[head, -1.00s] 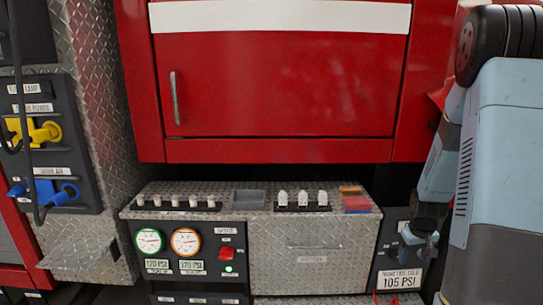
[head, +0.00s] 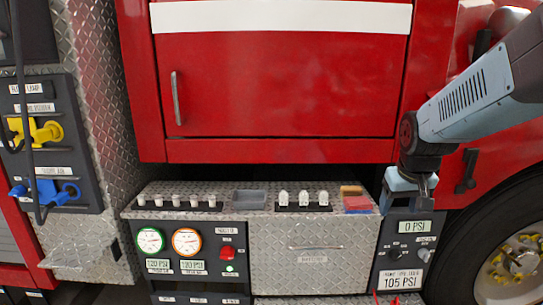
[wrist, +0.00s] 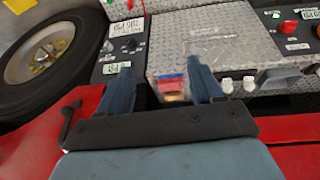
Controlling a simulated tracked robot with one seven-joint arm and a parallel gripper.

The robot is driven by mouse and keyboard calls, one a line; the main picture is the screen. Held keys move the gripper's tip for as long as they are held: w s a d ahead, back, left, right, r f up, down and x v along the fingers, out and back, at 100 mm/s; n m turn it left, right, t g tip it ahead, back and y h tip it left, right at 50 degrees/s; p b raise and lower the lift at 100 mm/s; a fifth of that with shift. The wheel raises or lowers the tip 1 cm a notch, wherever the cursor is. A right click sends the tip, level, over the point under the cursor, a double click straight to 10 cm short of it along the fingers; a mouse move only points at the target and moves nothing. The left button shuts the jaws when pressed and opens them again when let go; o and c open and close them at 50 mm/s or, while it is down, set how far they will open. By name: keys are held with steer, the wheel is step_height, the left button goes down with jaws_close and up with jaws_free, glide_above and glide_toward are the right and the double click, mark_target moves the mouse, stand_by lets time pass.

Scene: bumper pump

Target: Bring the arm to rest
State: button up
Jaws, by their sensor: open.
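My gripper (head: 408,207) is at the right in the head view, in front of the red truck body and just above the tyre-pressure panel (head: 403,252) marked 105 PSI. In the wrist view my gripper (wrist: 163,75) shows two blue-grey fingers spread wide with nothing between them. My arm comes in from the upper right of the head view.
The truck wheel (head: 515,260) is at the lower right. The pump box (head: 310,265) carries gauges, white switches and small coloured blocks (head: 355,200). A red cabinet door (head: 290,85) is above. Yellow (head: 35,131) and blue (head: 45,192) fittings are at the left.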

steer(key=s+a+r, duration=0.3)
steer(key=s, duration=0.3)
steer(key=s+a+r+t+y, duration=0.1)
steer(key=s+a+r, duration=0.2)
steer(key=s, duration=0.3)
steer(key=shift+s+a+r+t, duration=0.15)
steer(key=shift+s+r+t, duration=0.15)
steer(key=shift+r, duration=0.1)
